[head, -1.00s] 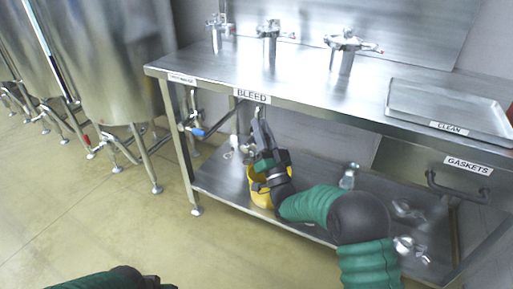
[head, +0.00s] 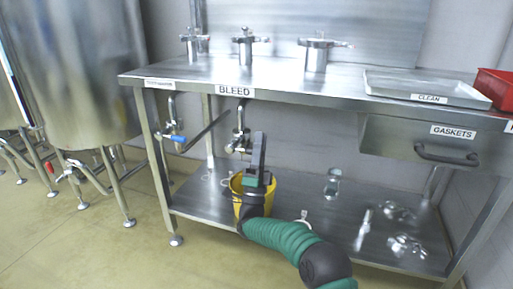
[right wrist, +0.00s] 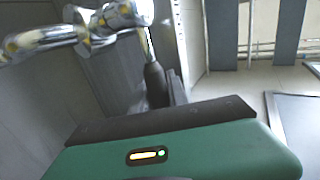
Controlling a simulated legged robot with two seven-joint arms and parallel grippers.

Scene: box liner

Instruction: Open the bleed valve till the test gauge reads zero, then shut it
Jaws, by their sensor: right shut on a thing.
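The bleed valve (head: 240,138) is a chrome fitting under the bench edge, below the BLEED label (head: 235,90). Its chrome body fills the upper left of the right wrist view (right wrist: 105,22), with a dark lever handle (right wrist: 156,82) hanging from it. My right gripper (head: 258,142) reaches up beside the valve and is shut on the handle; the fingers partly hide the grip in the wrist view (right wrist: 168,98). No readable gauge face shows. My left gripper is out of view.
A blue-handled valve (head: 178,139) is to the left. Loose clear or metal parts (head: 405,247) lie on the shelf at right. The GASKETS drawer (head: 420,148) hangs under the bench top.

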